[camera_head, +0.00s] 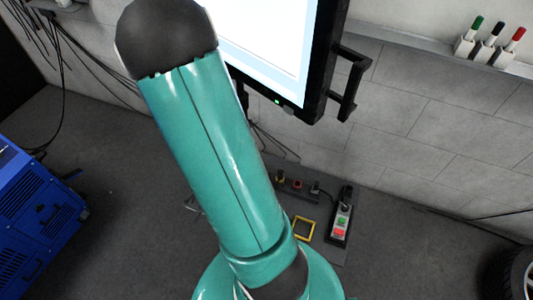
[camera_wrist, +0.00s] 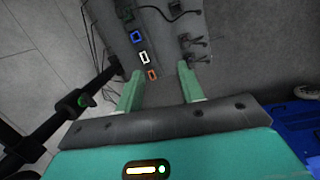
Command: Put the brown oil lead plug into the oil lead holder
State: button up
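My gripper (camera_wrist: 160,72) shows in the wrist view with its two teal fingers wide apart. Nothing is held between them. An orange-brown square frame (camera_wrist: 152,74) shows beyond and between the fingertips, in line with a white frame (camera_wrist: 144,57) and a blue frame (camera_wrist: 135,37). Several small dark plug-like parts (camera_wrist: 192,42) stand to the right of that row. In the head view, small parts with a yellowish (camera_head: 280,177) and a red (camera_head: 297,184) top stand on a dark panel. I cannot tell which is the brown oil lead plug. My arm hides much there.
A box with green and red buttons (camera_head: 341,220) stands beside a yellow frame (camera_head: 304,229). A large monitor (camera_head: 275,45) with a black handle (camera_head: 350,85) stands above. A blue machine (camera_head: 35,220) is at left, a wheel (camera_head: 520,275) at lower right. Cables hang at upper left.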

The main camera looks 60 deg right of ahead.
jog(key=s+d+f+g, duration=0.1)
jog(key=s+d+f, duration=0.2)
jog(key=d+f, duration=0.15)
jog(key=s+d+f+g, duration=0.1)
jog(key=s+d+f, duration=0.25)
jog(key=f, duration=0.25)
jog(key=n+g, duration=0.1)
jog(key=g, duration=0.1)
send_over(279, 170)
jog(key=w, duration=0.3)
notch_tip(279, 170, down, 10)
jog(key=shift+a+x, duration=0.15)
jog(key=shift+x, duration=1.5)
jog(key=shift+a+x, duration=0.15)
jog(key=shift+x, duration=1.5)
jog(key=shift+c, duration=0.5)
grip_shut()
jog(key=shift+r, duration=2.05)
